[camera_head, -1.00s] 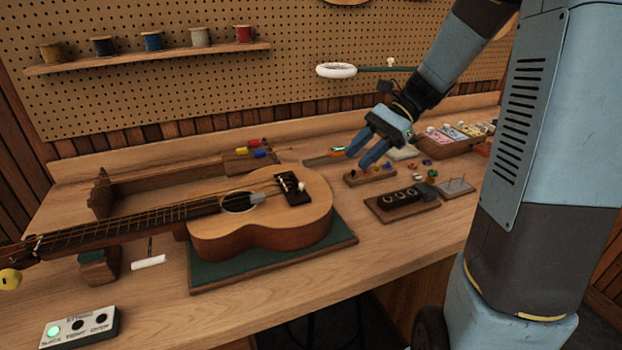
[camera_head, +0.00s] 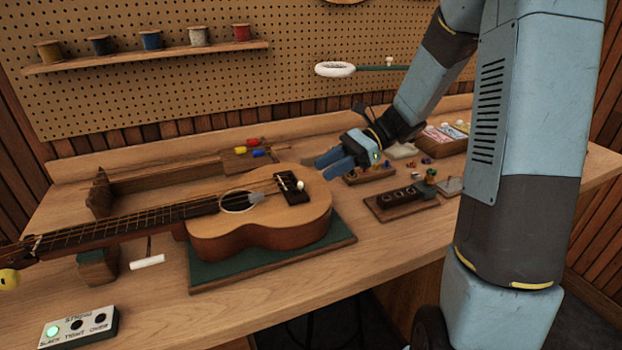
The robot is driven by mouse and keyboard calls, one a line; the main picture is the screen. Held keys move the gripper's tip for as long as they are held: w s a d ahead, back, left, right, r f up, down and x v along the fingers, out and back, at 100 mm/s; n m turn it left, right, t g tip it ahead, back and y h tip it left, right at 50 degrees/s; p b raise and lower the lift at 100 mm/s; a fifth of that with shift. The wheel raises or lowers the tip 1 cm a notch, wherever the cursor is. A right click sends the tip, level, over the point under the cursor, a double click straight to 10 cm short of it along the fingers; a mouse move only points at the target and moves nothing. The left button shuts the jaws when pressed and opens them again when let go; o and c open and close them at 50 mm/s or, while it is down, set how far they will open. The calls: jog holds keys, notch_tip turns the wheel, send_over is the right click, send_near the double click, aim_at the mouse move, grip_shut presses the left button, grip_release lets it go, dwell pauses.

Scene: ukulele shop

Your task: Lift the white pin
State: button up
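The ukulele (camera_head: 262,222) lies flat, face up, with its neck toward the left. A small white pin (camera_head: 300,185) with a rounded head stands at the right side of its dark bridge (camera_head: 289,189). My gripper (camera_head: 322,166) is just above and to the right of the bridge, near the pin but apart from it. Its two blue fingers point left, spread slightly, with nothing visible between them. How deep the pin sits in the bridge is too small to tell.
The ukulele rests on a green mat on a wooden board (camera_head: 200,290). To the right are a small wooden peg rack (camera_head: 370,175) and a block with dark slots (camera_head: 402,205). A control box (camera_head: 80,328) with a lit green lamp sits at the front left.

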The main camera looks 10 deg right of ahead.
aim_at(309, 191)
jog(key=shift+x, duration=2.95)
jog(key=shift+c, duration=0.4)
grip_shut()
